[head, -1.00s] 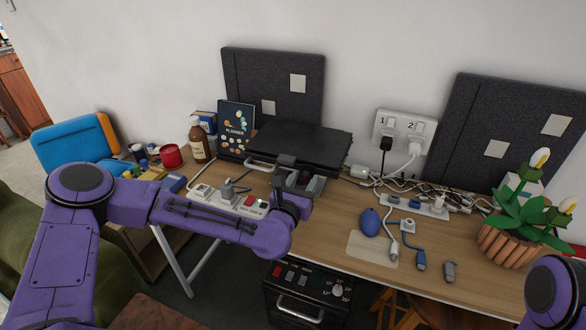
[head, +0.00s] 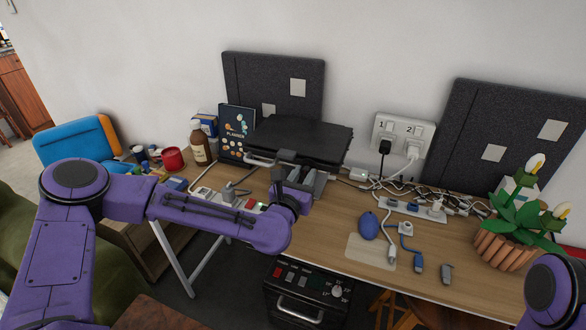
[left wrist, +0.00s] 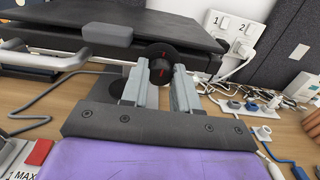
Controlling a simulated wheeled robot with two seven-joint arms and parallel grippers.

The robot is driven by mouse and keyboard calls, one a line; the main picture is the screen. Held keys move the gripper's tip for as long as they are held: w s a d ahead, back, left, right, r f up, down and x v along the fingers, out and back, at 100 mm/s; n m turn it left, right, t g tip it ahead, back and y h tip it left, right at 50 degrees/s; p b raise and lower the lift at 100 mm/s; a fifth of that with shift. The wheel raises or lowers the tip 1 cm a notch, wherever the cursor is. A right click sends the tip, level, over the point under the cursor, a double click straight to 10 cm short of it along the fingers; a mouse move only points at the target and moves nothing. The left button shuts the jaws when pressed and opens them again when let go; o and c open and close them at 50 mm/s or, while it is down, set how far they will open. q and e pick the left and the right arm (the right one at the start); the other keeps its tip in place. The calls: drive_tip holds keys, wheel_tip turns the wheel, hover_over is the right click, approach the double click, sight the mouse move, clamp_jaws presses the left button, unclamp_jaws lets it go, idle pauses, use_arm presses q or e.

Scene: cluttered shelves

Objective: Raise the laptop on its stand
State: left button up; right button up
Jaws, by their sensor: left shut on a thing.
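The closed black laptop (head: 298,135) lies on its dark stand at the back of the desk; it also shows in the left wrist view (left wrist: 160,18). A grey bar of the stand (left wrist: 40,62) runs along its front. A round black knob with red marks (left wrist: 161,68) is at the stand's front. My left gripper (head: 300,176) is at the stand's front. In the left wrist view its two grey fingers (left wrist: 160,88) are on either side of the knob, shut on it. The fingers hide part of the stand. My right gripper is out of view.
A planner (head: 236,128), brown bottle (head: 200,145) and red cup (head: 172,159) stand left of the laptop. A white wall socket (head: 398,138), cables and a power strip (head: 414,209) lie right.

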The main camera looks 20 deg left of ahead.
use_arm(q)
drive_tip(key=shift+r+p, duration=0.95)
drive_tip(key=shift+r, duration=1.1)
drive_tip(key=o, duration=0.9)
drive_tip(key=shift+f, duration=0.1)
drive_tip(key=shift+o, duration=0.2)
drive_tip(key=shift+s+a+b, duration=0.1)
drive_tip(key=shift+s+b, duration=0.35)
drive_tip(key=shift+s, duration=2.05)
